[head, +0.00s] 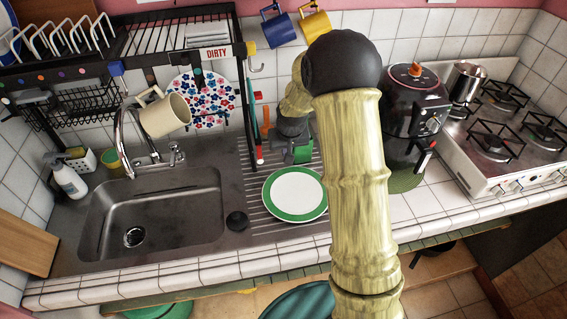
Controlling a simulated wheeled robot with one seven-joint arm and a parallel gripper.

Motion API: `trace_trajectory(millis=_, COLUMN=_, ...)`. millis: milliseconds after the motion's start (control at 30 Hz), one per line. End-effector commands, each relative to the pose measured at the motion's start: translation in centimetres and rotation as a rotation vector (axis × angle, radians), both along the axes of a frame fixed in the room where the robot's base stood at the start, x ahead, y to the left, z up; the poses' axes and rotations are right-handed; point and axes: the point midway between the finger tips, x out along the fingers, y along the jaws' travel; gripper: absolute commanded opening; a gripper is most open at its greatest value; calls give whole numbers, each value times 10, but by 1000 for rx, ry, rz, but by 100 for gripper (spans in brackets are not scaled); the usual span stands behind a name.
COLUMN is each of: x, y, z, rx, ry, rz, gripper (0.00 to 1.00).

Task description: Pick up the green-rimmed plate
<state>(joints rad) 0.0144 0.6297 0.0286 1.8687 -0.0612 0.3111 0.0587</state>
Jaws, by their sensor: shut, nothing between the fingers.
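The green-rimmed plate (294,192) lies flat on the ribbed drainboard to the right of the sink. It has a white centre and a wide green rim. Its right edge is close to or partly behind my bamboo-patterned arm in the picture. My gripper (301,153) is at the end of the arm, just beyond the plate's far edge in the picture. It is shut and empty, and appears apart from the plate. The fingertips are small and partly hidden, and their height above the drainboard is hard to judge.
The steel sink (155,213) is at left. A dish rack (150,42) stands behind it, with a beige mug (165,116) and a flowered plate (202,100) nearby. A dark cooker (414,100) and the stove (500,140) are at right. Counter tiles are clear in front.

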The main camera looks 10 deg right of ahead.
Motion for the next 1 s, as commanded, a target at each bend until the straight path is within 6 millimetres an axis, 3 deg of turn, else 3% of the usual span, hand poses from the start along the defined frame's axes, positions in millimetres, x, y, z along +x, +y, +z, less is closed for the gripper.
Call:
trace_trajectory(millis=100, x=8, y=0, z=-5, rx=1, ry=-4, rz=-1, gripper=0)
trace_trajectory(millis=567, x=10, y=-2, z=-12, rx=1, ry=-2, rz=-5, gripper=0)
trace_trajectory(millis=1000, x=28, y=-1, z=-65, rx=1, ry=0, rz=-3, gripper=0)
